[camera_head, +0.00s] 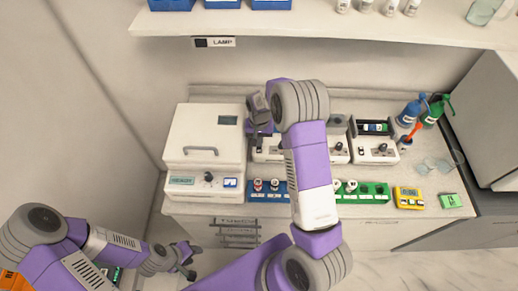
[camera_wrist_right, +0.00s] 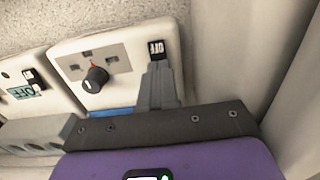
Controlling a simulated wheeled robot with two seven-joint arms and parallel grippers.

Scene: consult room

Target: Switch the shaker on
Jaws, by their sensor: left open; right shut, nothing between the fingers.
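In the right wrist view a white device panel (camera_wrist_right: 120,60) carries a black knob (camera_wrist_right: 95,79) with a red mark and a small black switch (camera_wrist_right: 157,48) with white lettering that looks like OFF. I cannot read which device is the shaker. My right gripper (camera_wrist_right: 158,78) is shut and empty, its grey fingertips right by the switch; I cannot tell whether they touch it. In the head view my right gripper (camera_head: 259,138) is over the white units beside the large white box, partly hiding them. My left gripper (camera_head: 190,262) is open and empty, low in front of the bench.
A second panel with an OFF label (camera_wrist_right: 27,91) adjoins on the left. In the head view the large white box (camera_head: 205,135) stands left. A green rack (camera_head: 372,193), a yellow meter (camera_head: 408,197) and bottles (camera_head: 410,113) are on the right. A shelf (camera_head: 320,24) overhangs the back.

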